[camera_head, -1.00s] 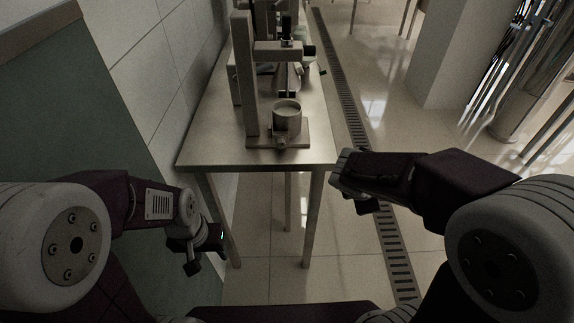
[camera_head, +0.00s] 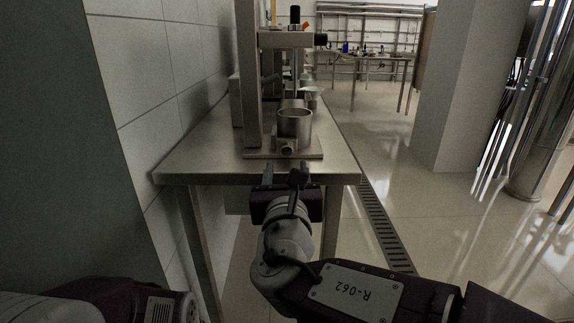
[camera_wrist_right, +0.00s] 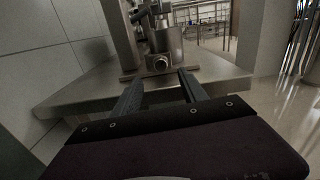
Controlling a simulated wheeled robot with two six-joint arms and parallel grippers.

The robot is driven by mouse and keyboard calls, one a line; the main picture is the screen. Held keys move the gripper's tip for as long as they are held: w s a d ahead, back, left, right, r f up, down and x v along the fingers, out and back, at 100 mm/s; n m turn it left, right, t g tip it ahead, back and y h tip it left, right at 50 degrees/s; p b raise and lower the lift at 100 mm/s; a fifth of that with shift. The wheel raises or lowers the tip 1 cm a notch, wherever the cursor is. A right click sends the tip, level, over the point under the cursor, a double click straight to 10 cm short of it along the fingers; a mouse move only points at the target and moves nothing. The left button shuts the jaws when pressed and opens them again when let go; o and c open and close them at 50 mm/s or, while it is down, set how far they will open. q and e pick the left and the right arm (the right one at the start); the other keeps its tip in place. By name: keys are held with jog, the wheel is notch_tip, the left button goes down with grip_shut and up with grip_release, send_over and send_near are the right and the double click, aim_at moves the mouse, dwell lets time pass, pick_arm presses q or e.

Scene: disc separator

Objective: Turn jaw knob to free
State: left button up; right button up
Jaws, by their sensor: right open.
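The disc separator stands on the metal table, with a tall post (camera_head: 250,80), a crossarm and a grey cup (camera_head: 294,126) on a flat base plate (camera_head: 252,154). A small round jaw knob (camera_head: 287,147) sits low on the cup's front. In the right wrist view the knob (camera_wrist_right: 161,64) faces me, between and beyond the fingers. My right gripper (camera_head: 286,172) is open and empty, at the table's front edge, apart from the knob. It also shows in the right wrist view (camera_wrist_right: 160,88). Part of my left arm shows at the bottom left; its gripper is out of view.
The metal table (camera_head: 190,160) has bare room left of the base plate and a front edge close to my right gripper. A tiled wall (camera_head: 150,70) runs along the left. A floor drain (camera_head: 375,220) and open floor lie to the right.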

aim_at(287, 151)
jog(key=w+b, duration=0.1)
jog(key=w, duration=0.7)
jog(key=shift+w+f+b, duration=0.1)
jog(key=shift+w+b, duration=0.15)
jog(key=shift+b, duration=0.05)
jog(key=shift+c, duration=0.3)
